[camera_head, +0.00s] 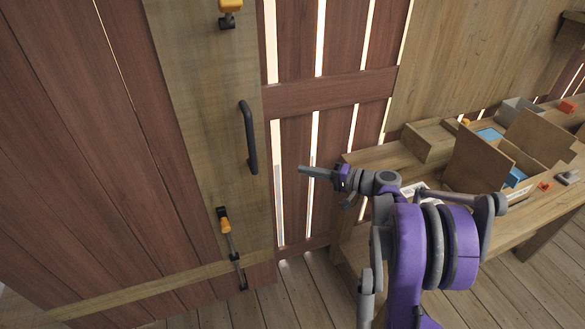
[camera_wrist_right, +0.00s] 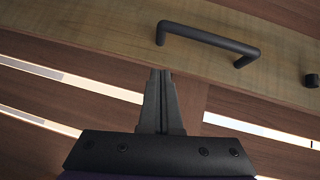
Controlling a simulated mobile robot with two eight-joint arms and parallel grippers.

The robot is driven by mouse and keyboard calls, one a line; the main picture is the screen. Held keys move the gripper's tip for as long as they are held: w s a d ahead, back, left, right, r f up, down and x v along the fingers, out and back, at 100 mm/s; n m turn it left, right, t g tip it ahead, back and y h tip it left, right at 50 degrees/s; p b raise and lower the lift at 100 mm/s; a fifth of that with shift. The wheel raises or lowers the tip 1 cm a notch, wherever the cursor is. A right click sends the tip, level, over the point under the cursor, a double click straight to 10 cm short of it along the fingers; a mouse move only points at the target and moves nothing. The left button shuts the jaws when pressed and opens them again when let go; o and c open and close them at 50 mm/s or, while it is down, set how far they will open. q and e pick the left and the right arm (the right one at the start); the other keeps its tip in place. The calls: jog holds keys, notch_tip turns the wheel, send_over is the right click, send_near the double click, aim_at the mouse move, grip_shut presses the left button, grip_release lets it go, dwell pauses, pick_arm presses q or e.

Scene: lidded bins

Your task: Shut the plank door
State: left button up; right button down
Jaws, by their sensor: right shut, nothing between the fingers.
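The plank door (camera_head: 110,150) fills the left of the head view, with reddish planks and a paler upright board (camera_head: 205,110). A black bar handle (camera_head: 249,137) is on that board; it also shows in the right wrist view (camera_wrist_right: 208,38). The door's right edge overlaps the slatted wall; I cannot tell how wide any gap is. My right gripper (camera_head: 302,169) is shut and empty, right of the handle and apart from it in the head view. In the wrist view its fingertips (camera_wrist_right: 160,74) point toward the pale board, below the handle. My left gripper is not in view.
Orange-tipped bolts sit above (camera_head: 230,8) and below (camera_head: 224,226) the handle. The slatted wall (camera_head: 330,95) stands right of the door. A wooden bench (camera_head: 390,158) at right carries an open cardboard box (camera_head: 480,160) and small items. Plank floor (camera_head: 300,285) shows below.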

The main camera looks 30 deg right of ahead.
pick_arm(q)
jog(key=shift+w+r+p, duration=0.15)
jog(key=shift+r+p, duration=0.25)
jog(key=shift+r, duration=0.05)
pick_arm(e)
jog(key=s+a+x, duration=0.1)
jog(key=a+x, duration=0.1)
jog(key=x, duration=0.9)
jog(key=shift+a+f, duration=0.2)
jog(key=shift+a, duration=0.1)
jog(key=shift+s, duration=0.1)
